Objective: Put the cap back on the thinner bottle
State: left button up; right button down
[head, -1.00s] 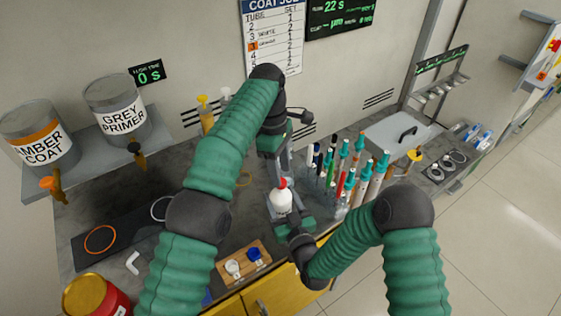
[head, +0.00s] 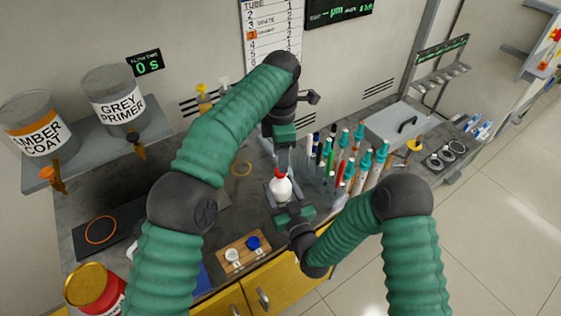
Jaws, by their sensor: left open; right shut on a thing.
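The thinner bottle appears to be the small white bottle (head: 281,189) standing upright near the front of the bench, with a red cap-like piece (head: 281,173) at its top. My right gripper (head: 284,205) is low at the front of the bottle and shut on it; its fingertips are mostly hidden. My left gripper (head: 284,164) is open, pointing down at the red piece from just above and behind. I cannot tell whether its fingers touch the red piece, or whether that piece is fully seated.
A rack of teal-capped tubes and pens (head: 345,160) stands close to the right of the bottle. A wooden board (head: 244,254) with a white and a blue round piece lies at the front left. Paint cans (head: 115,95) stand on the left shelf.

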aim_at(280, 192)
pick_arm(q)
jog(key=shift+f, duration=2.3)
grip_shut()
jog(key=shift+a, duration=0.1)
